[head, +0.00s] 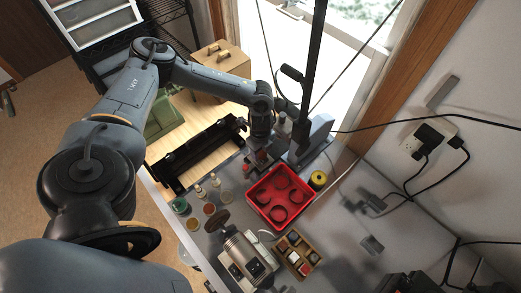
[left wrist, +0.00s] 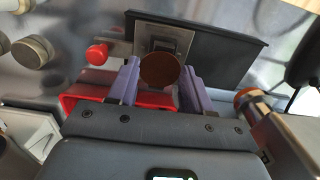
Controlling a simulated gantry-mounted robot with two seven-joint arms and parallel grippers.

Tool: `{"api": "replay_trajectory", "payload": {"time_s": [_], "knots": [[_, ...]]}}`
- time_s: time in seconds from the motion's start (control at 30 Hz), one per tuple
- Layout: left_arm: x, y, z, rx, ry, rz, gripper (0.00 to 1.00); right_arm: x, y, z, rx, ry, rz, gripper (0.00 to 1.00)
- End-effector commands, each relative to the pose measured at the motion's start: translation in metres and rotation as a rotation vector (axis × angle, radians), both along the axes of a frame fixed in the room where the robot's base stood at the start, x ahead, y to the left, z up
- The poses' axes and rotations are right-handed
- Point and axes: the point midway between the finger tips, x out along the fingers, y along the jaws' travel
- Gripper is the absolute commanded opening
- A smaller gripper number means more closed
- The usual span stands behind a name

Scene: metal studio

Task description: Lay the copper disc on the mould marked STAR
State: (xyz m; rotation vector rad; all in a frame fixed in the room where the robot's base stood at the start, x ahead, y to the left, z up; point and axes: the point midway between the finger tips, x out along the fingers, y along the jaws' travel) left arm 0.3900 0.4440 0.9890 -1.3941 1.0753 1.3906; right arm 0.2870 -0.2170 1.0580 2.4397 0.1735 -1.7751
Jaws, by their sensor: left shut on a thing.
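My left gripper (head: 257,156) is over the bench, just beyond the red tray (head: 251,196) in the head view. In the left wrist view its two purple fingers (left wrist: 160,88) are shut on the copper disc (left wrist: 160,71), a round brown piece held between their tips. A grey square plate (left wrist: 168,36) with a darker centre shows behind the disc. I cannot tell the gap between them. No STAR marking can be read in either view, so I cannot tell which thing is that mould. My right gripper is not in view.
The red tray holds several dark rings. A black rack (head: 196,154) stands left of the gripper. Small jars (head: 208,208), a silver machine (head: 246,256) and a wooden compartment box (head: 297,256) crowd the near bench. A yellow spool (head: 318,179) and a post stand to the right.

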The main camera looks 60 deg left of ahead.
Motion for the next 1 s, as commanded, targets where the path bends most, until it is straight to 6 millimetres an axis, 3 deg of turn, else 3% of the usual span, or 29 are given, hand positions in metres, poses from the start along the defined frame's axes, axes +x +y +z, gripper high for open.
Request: {"api": "replay_trajectory", "payload": {"time_s": [0.1,0.13,0.33,0.73,1.0], "knots": [[0.0,0.0,-0.002,0.0,0.0,0.0,0.21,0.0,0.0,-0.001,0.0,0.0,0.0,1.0],[0.0,0.0,-0.002,0.0,0.0,0.0,0.51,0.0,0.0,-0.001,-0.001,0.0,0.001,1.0],[0.0,0.0,-0.002,0.0,0.0,0.0,0.79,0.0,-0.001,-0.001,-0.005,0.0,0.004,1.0],[0.0,0.0,0.004,0.0,0.0,-0.001,0.79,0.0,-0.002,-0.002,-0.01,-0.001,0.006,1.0],[0.0,0.0,0.043,-0.001,-0.003,-0.001,0.79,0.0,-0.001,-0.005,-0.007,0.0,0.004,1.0]]}}
